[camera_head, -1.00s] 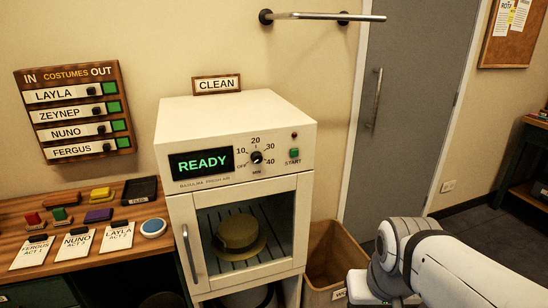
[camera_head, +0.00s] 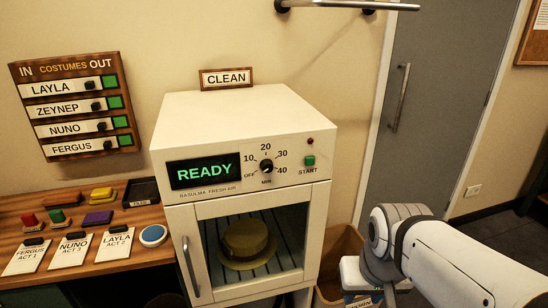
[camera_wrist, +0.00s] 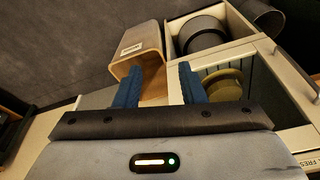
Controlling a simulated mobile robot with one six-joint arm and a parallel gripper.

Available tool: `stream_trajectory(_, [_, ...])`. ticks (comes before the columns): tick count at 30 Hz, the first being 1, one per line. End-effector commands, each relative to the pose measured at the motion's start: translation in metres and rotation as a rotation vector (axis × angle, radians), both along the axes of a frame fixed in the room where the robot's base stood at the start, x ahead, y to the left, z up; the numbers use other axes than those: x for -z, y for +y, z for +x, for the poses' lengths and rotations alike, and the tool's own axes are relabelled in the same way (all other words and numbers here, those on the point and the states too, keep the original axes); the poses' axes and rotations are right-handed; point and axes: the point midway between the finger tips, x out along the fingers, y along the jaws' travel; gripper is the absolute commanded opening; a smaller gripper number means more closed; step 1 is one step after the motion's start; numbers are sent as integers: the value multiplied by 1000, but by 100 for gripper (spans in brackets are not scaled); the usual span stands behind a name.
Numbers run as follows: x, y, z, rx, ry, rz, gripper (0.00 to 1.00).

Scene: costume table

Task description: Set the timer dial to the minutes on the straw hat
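The timer dial (camera_head: 266,166) is a small dark knob on the front panel of the white cabinet (camera_head: 245,112). Marks OFF, 10, 20, 30 and 40 stand around it, with MIN below. Its exact setting is too small to read surely. The straw hat (camera_head: 247,244) sits on a rack inside the cabinet, behind the shut glass door; it also shows in the wrist view (camera_wrist: 226,86). No minutes are readable on it. My gripper (camera_wrist: 157,82) is open and empty, its two blue fingers apart, in front of the cabinet's lower right side. In the head view the fingers are hidden.
The display (camera_head: 205,170) reads READY. The green START button (camera_head: 310,161) is right of the dial. A bin (camera_head: 341,252) stands right of the cabinet. The table (camera_head: 92,196) at left holds cards and stamps. A costume board (camera_head: 75,107) and CLEAN sign (camera_head: 228,78) are behind.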

Motion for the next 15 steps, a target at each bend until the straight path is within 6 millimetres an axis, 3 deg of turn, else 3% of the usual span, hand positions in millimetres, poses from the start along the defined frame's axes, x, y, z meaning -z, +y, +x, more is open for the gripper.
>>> stream_trajectory(5, [0,0,0,0,0,0,36])
stream_trajectory(9, [1,-2,7,-19,-24,-15,48])
stream_trajectory(11, [2,-2,17,-58,-64,-43,50])
stream_trajectory(15, [-1,-14,65,-224,-244,-170,50])
